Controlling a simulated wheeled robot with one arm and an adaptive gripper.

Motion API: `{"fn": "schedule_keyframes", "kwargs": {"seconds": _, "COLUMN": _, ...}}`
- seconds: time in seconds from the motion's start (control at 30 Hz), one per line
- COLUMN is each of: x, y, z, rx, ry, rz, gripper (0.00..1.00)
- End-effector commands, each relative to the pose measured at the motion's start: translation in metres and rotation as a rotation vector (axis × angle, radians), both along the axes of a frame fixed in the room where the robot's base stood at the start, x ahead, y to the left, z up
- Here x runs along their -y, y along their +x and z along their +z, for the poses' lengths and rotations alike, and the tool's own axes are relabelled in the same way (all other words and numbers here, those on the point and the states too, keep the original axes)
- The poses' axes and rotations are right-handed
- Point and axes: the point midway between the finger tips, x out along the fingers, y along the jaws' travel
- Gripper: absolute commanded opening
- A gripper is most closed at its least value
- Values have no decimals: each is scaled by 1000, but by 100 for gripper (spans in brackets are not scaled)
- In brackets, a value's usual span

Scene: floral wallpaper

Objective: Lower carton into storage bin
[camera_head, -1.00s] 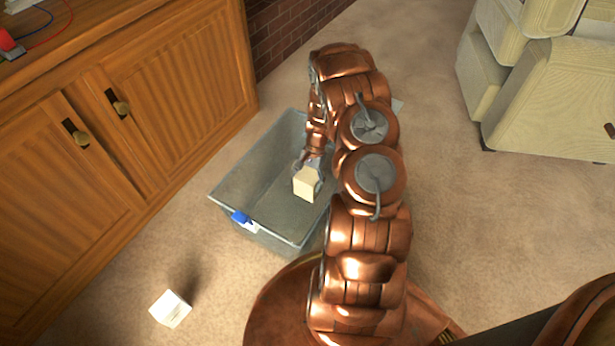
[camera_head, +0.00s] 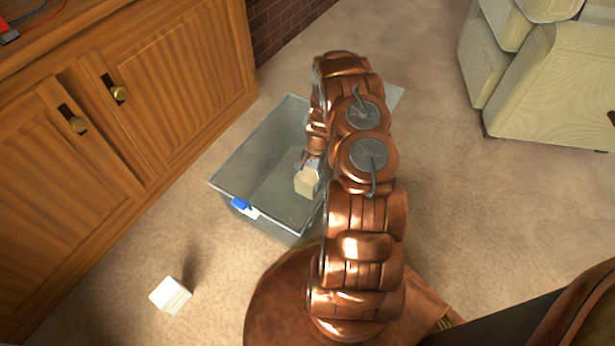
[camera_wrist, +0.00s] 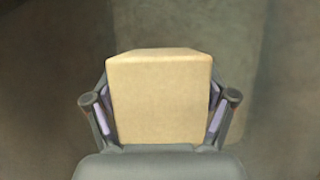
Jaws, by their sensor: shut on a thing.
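A small pale tan carton (camera_head: 306,183) is held in my gripper (camera_head: 312,163), inside the outline of the storage bin. In the wrist view the carton (camera_wrist: 158,98) sits between the two fingers of my gripper (camera_wrist: 160,105), one at each side. The storage bin (camera_head: 232,213) is a clear grey open tub on the carpet with a blue clip on its front rim. My arm hides the bin's right side. I cannot tell the gap between the carton and the bin floor.
A white box (camera_head: 170,295) lies on the carpet in front of the bin. A wooden cabinet (camera_head: 150,95) stands along the left. The carpet on the right (camera_head: 480,210) is clear.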

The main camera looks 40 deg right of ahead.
Motion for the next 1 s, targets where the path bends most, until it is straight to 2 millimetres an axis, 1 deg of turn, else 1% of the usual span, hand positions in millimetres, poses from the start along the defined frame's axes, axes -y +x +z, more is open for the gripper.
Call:
{"fn": "schedule_keyframes", "kwargs": {"seconds": 0.03, "x": -1, "y": 0, "z": -5, "rx": -1, "ry": 2, "rz": 0, "gripper": 33}}
{"fn": "schedule_keyframes", "kwargs": {"seconds": 0.2, "x": -1, "y": -1, "z": -19, "rx": -3, "ry": 2, "rz": 1, "gripper": 33}}
{"fn": "schedule_keyframes", "kwargs": {"seconds": 0.5, "x": -1, "y": -1, "z": -37, "rx": -2, "ry": 1, "rz": 1, "gripper": 33}}
{"fn": "schedule_keyframes", "kwargs": {"seconds": 0.7, "x": -1, "y": -1, "z": -42, "rx": -2, "ry": 2, "rz": 0, "gripper": 33}}
{"fn": "schedule_keyframes", "kwargs": {"seconds": 0.97, "x": -1, "y": -1, "z": -42, "rx": -1, "ry": 1, "rz": 0, "gripper": 33}}
{"fn": "schedule_keyframes", "kwargs": {"seconds": 1.0, "x": -1, "y": -1, "z": -42, "rx": -1, "ry": 1, "rz": 0, "gripper": 85}}
